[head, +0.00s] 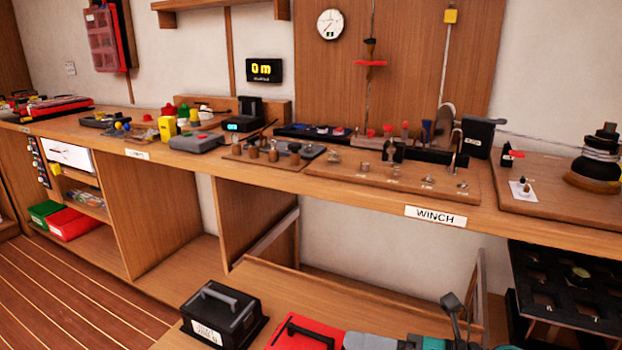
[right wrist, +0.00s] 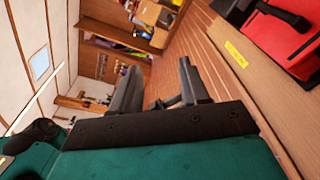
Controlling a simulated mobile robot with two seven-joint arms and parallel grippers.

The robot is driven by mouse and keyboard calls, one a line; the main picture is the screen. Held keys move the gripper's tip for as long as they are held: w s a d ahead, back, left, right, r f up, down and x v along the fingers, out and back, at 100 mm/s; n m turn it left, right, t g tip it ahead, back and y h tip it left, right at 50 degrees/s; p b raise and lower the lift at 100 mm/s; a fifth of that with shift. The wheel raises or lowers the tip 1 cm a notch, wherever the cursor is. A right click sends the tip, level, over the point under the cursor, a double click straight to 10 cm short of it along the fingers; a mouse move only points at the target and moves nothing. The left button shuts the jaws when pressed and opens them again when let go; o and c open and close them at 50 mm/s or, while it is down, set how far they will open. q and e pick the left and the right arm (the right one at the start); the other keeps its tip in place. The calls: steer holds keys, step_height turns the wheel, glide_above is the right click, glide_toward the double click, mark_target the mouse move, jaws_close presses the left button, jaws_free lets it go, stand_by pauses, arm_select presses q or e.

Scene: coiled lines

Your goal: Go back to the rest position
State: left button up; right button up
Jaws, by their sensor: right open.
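My right gripper (head: 452,312) shows at the bottom edge of the head view, its teal and dark parts partly cut off by the frame. It is beside the red box (head: 300,332) on the low bench, below the front edge of the long workbench. In the right wrist view its two dark fingers (right wrist: 158,85) stand apart with nothing between them. My left gripper is not in view.
A black toolbox (head: 225,315) stands left of the red box. The long wooden workbench (head: 350,188) holds several small tools and fittings, with a winch (head: 597,160) at its right end. A dark slotted rack (head: 565,285) stands at lower right. Open floor (head: 80,300) lies at left.

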steer(key=s+d+f+m+t+h, duration=0.2)
steer(key=s+f+m+h, duration=0.25)
steer(key=m, duration=0.75)
steer(key=s+d+f+m+t+h, duration=0.15)
steer(key=s+f+m+h, duration=0.35)
steer(key=m, duration=0.7)
steer(key=s+d+f+m+t+h, duration=0.1)
steer(key=d+f+m+h, duration=0.2)
steer(key=f+m, duration=0.65)
arm_select(q)
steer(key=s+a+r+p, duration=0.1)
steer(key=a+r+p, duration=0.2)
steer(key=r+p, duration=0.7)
steer(key=p, duration=0.4)
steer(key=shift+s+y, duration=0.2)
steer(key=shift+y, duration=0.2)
arm_select(e)
step_height(320, 180, up, 12)
steer(key=s+d+m+h, duration=0.1)
steer(key=d+m, duration=0.1)
steer(key=shift+s+d+r, duration=0.15)
steer(key=shift+d+r, duration=0.1)
steer(key=shift+d, duration=0.1)
